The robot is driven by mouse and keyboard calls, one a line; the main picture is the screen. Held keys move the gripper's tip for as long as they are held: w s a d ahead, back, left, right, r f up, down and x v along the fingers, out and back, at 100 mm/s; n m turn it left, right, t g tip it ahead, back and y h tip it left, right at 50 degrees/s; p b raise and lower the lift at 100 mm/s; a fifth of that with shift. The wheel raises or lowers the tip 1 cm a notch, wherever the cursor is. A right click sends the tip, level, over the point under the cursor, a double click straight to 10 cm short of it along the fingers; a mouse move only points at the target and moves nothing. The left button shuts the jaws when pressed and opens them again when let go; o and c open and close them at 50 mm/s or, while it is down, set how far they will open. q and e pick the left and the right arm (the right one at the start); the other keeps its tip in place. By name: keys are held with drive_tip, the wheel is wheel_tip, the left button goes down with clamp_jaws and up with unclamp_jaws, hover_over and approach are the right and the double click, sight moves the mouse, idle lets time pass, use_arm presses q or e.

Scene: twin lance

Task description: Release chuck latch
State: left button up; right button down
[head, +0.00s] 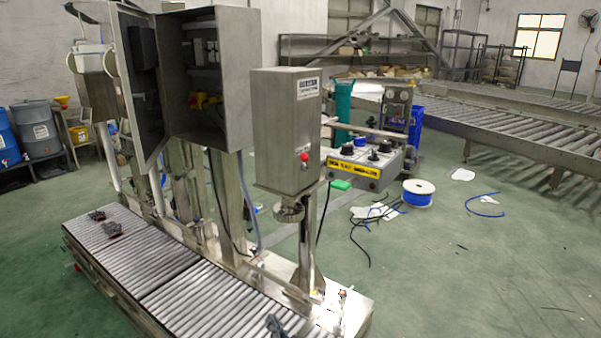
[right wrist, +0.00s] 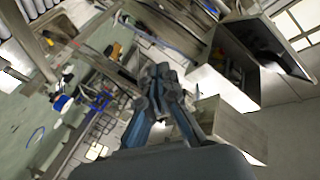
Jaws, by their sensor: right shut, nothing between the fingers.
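I cannot make out a chuck latch for certain in either view. In the head view, a round metal fitting (head: 289,214) sits on the post under a steel box (head: 287,130) with a red button. Two small dark clamp-like pieces (head: 112,229) lie on the left part of the roller conveyor (head: 165,262). The tip of my right gripper (head: 275,326) shows at the bottom edge, over the conveyor's near end. In the right wrist view its blue-grey fingers (right wrist: 160,72) meet, shut with nothing between them. My left gripper is not in view.
An open steel cabinet (head: 207,80) stands behind the conveyor. A grey control box (head: 366,165) with black knobs is right of the post. A blue cable spool (head: 418,193) and loose cables lie on the green floor (head: 470,270), which is mostly clear at the right.

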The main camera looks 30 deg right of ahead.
sight(304, 160)
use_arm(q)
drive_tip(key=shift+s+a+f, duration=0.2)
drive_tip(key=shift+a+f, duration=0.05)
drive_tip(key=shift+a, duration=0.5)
use_arm(e)
drive_tip(key=d+r+m+t+h, duration=0.1)
drive_tip(key=d+r+m+h, duration=0.2)
drive_tip(key=r, duration=0.7)
drive_tip(key=s+d+r+m+t+h, duration=0.1)
drive_tip(key=d+r+m+t+h, duration=0.1)
drive_tip(key=r, duration=0.8)
drive_tip(key=d+r+m+t+h, duration=0.1)
drive_tip(key=d+r+m+h, duration=0.3)
drive_tip(key=r, duration=0.6)
drive_tip(key=shift+s+d+r+m, duration=0.25)
drive_tip(key=shift+s+m, duration=0.1)
drive_tip(key=shift+m, duration=0.35)
use_arm(q)
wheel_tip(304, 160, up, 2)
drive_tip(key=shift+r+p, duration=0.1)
drive_tip(key=shift+p, duration=0.75)
use_arm(e)
drive_tip(key=x, duration=1.4)
drive_tip(key=shift+a, duration=0.1)
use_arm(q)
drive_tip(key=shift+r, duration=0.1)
use_arm(e)
drive_tip(key=shift+r, duration=0.15)
